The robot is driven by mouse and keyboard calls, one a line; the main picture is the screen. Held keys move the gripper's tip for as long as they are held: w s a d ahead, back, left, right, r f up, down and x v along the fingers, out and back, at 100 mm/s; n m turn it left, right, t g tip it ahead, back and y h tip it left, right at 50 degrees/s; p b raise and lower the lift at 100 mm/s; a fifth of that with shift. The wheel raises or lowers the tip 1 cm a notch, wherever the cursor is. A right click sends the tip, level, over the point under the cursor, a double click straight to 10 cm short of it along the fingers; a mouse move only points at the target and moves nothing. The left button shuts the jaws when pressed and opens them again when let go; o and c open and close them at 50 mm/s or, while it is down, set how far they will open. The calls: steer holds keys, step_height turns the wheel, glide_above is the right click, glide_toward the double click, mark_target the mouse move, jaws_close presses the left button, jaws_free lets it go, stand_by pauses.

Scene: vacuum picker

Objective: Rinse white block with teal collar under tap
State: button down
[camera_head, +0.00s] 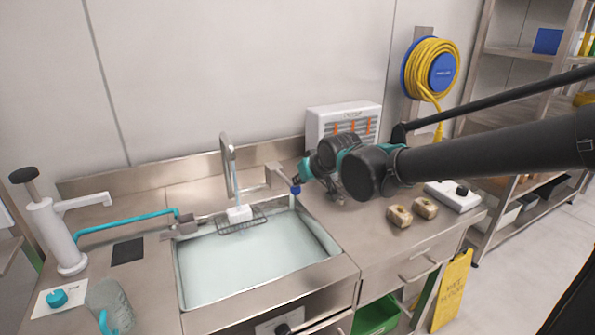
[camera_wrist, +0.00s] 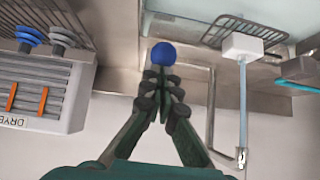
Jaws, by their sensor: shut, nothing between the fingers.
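A white block (camera_head: 239,214) sits on the wire rack (camera_head: 257,222) at the sink's back edge, under the tap (camera_head: 228,151). It also shows in the wrist view (camera_wrist: 243,45). A thin pale-blue stream (camera_wrist: 242,100) runs between the tap mouth and the block. I cannot make out a teal collar on it. My gripper (camera_wrist: 165,78) is shut, to the right of the block in the head view and apart from it. A round blue knob-like thing (camera_wrist: 165,53) lies at the fingertips; I cannot tell whether they touch it.
The sink (camera_head: 250,265) holds pale water. A white dryer box (camera_head: 343,121) stands behind my arm. Two tan blocks (camera_head: 399,216) lie on the right counter. A white pump (camera_head: 57,238) with a teal hose (camera_head: 125,222) and a mug (camera_head: 112,306) are at left.

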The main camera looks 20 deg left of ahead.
mark_target(299, 193)
steer(key=shift+s+d+f, duration=0.15)
steer(key=shift+d+f, duration=0.05)
steer(key=shift+f, duration=0.65)
steer(key=shift+s+d+f, duration=0.15)
steer(key=shift+d+f, duration=0.05)
steer(key=shift+f, duration=0.65)
stand_by(0.8)
